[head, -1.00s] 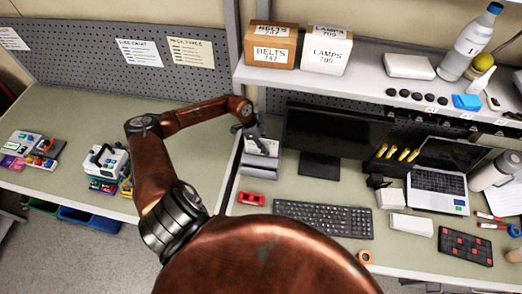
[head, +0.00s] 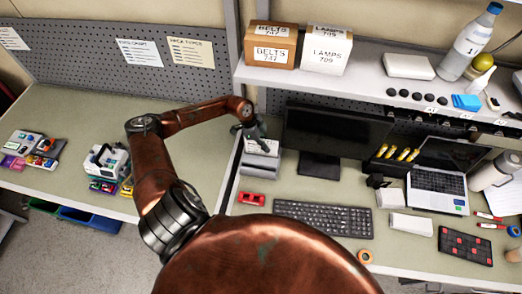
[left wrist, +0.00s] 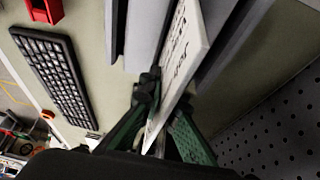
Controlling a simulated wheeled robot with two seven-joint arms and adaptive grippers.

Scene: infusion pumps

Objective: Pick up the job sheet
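The job sheet (left wrist: 180,55) is a stiff white card with dark writing, standing on edge between grey slabs of a holder (left wrist: 232,45). In the head view the sheet (head: 263,147) shows small above the grey holder (head: 259,170), on the bench left of the monitor. My left gripper (left wrist: 164,98) is at the card's near edge, with one finger on each side. Its fingers lean in and look closed on the card; the far fingertip is partly hidden by it. In the head view my left gripper (head: 255,133) is right above the sheet. My right gripper is not in view.
The monitor (head: 335,132) stands close on the right. A perforated panel (left wrist: 280,130) is behind the holder. The left bench (head: 90,120) has clear room at its middle.

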